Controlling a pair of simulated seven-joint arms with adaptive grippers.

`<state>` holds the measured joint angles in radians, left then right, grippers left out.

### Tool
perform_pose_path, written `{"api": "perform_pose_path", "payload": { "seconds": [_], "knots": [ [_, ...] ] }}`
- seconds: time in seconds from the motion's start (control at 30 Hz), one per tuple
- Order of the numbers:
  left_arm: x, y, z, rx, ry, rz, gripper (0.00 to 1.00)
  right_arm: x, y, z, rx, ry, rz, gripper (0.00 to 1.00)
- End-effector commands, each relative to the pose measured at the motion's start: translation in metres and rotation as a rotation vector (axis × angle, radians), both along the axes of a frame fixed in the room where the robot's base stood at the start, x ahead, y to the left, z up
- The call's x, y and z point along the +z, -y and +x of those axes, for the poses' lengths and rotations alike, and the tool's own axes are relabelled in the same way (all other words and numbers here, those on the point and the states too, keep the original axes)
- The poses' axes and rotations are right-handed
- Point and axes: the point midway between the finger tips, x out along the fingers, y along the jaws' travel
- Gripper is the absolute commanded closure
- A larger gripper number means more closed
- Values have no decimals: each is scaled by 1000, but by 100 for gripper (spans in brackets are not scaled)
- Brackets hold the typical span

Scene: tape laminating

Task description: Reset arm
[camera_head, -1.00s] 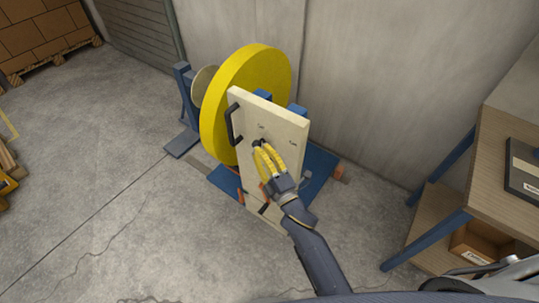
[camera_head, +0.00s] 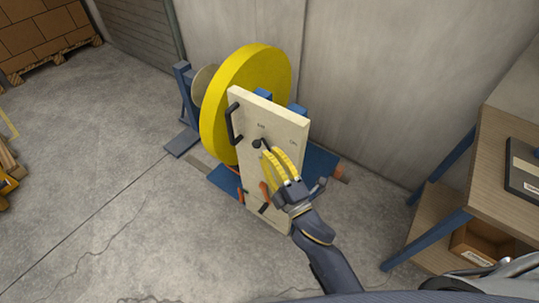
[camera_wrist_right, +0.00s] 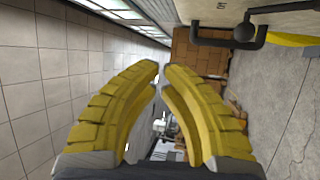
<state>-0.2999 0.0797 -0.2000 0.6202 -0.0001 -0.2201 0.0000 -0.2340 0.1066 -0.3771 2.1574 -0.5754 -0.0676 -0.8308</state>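My right gripper (camera_head: 270,151) has two yellow ribbed fingers and comes up from the bottom of the head view. It is in front of the pale upright panel (camera_head: 288,127), just right of the dark knob (camera_head: 256,143). In the right wrist view the fingertips (camera_wrist_right: 160,73) curve toward each other with a narrow gap and nothing between them. The knob (camera_wrist_right: 245,31) stands clear of the fingers there. My left gripper is not in view.
A large yellow roll (camera_head: 253,75) stands behind the panel on a blue frame. A black handle (camera_head: 232,124) is on the panel's left edge. A wooden bench (camera_head: 490,165) with blue legs stands at right. Bare floor (camera_head: 110,190) lies to the left.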

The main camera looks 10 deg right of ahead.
Motion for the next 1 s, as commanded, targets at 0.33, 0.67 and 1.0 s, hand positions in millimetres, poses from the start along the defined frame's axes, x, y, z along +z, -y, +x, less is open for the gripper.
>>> {"api": "perform_pose_path", "payload": {
  "seconds": [0.33,0.67,1.0],
  "knots": [
    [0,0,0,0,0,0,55,0,0,0,10,-14,34,100],
    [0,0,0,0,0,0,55,-130,4,21,34,-361,274,100],
    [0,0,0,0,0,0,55,-342,38,-8,-99,-820,487,100]
  ]
}}
